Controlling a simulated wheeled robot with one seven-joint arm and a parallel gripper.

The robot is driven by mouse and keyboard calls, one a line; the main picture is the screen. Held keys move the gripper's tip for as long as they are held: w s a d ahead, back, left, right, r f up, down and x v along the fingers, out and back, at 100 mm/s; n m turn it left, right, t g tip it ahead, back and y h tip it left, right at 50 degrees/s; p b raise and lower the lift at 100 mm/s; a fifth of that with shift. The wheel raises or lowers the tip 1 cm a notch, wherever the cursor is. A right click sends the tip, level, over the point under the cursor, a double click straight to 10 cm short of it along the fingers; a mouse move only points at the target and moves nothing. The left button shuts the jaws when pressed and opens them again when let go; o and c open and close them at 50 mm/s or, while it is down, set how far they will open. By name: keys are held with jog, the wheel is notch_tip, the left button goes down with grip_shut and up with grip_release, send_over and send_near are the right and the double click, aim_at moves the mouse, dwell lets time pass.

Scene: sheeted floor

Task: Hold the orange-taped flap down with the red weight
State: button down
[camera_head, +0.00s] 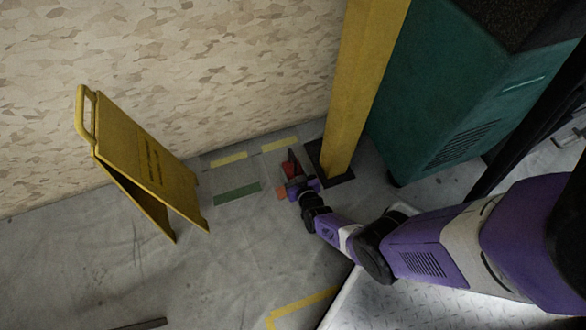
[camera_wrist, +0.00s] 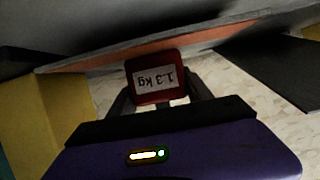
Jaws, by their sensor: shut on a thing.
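The red weight (camera_head: 291,169) is between the fingers of my gripper (camera_head: 298,182), near the foot of the yellow post. In the wrist view, the red weight (camera_wrist: 155,62) shows a white label reading "1.3 kg" upside down, with the dark fingers of my gripper (camera_wrist: 158,90) shut on its sides. An orange strip (camera_wrist: 205,41) runs along a grey sheet edge behind the weight there. A small orange patch (camera_head: 281,192) shows on the floor just left of my gripper. I cannot tell whether the weight touches the flap.
A yellow post (camera_head: 358,90) on a dark base stands close right of my gripper, with a green cabinet (camera_head: 455,110) beyond. A yellow folding sign (camera_head: 150,165) stands left. Green tape (camera_head: 237,193) and yellow tape (camera_head: 229,159) mark the floor sheet. The floor between sign and gripper is clear.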

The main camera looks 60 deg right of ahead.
aim_at(295, 174)
jog(key=shift+w+r, duration=0.15)
jog(key=shift+c, duration=1.8)
grip_release()
jog(key=shift+s+a+f, duration=0.1)
jog(key=shift+s+f, duration=0.1)
jog(key=shift+s, duration=0.1)
jog(key=p+v, duration=0.2)
jog(key=v, duration=0.1)
jog(key=p+v, duration=0.2)
jog(key=v, duration=0.1)
jog(key=shift+r, duration=0.35)
jog(key=shift+s+a+r+p, duration=0.1)
jog(key=shift+s+a+p, duration=0.25)
jog(key=shift+s+p, duration=0.1)
jog(key=shift+s, duration=0.1)
